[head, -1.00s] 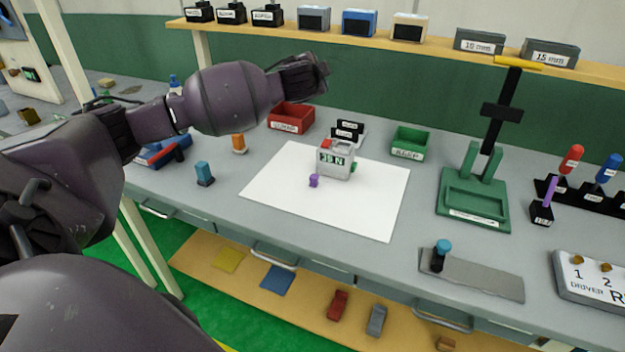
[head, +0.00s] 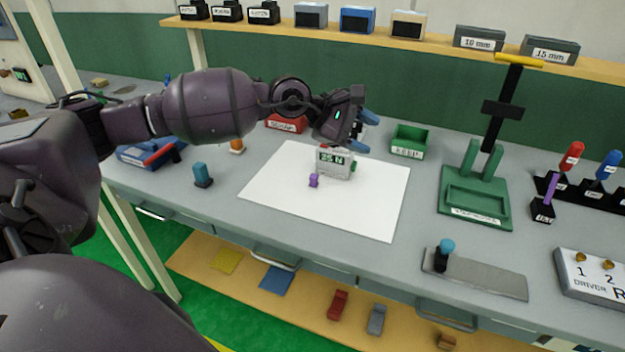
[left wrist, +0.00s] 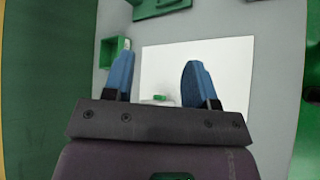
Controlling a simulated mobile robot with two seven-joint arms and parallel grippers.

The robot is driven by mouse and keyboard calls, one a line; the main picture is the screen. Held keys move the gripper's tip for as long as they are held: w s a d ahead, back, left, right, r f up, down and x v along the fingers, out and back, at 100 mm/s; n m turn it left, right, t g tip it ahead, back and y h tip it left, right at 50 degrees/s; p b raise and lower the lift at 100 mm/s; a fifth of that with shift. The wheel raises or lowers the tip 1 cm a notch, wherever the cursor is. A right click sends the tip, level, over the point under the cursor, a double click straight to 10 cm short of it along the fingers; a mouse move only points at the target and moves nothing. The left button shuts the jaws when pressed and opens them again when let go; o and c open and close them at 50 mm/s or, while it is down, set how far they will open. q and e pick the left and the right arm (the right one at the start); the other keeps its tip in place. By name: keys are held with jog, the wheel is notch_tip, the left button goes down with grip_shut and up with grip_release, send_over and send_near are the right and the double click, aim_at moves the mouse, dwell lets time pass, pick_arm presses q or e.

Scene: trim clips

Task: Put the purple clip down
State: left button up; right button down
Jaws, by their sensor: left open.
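The small purple clip (head: 314,180) stands on the white mat (head: 370,207), in front of and left of the grey gauge box (head: 334,163) marked with a number and N. My left gripper (head: 371,133) is open, its two blue fingers apart, in the air above and behind the gauge box. It is clear of the purple clip. In the left wrist view its fingers (left wrist: 158,58) are spread with nothing between them, above the white mat (left wrist: 222,58). The purple clip cannot be made out in that view. My right gripper is not in view.
A red bin (head: 287,123) and a green bin (head: 410,141) stand behind the mat. A teal clip (head: 202,174) and an orange clip (head: 236,145) stand left of it. A green press (head: 474,190) stands right. The mat's front part is bare.

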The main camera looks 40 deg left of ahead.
pick_arm(q)
jog(key=s+a+f+m+g+y, duration=0.2)
jog(key=a+f+m+y, duration=0.3)
jog(key=m+y, duration=0.15)
jog(key=m+g+y, duration=0.2)
jog(key=m+y, duration=0.2)
jog(key=m, duration=0.3)
send_near(314, 176)
jog(key=shift+b+x, duration=0.4)
jog(key=shift+x, duration=4.6)
jog(key=shift+a, duration=0.1)
grip_shut()
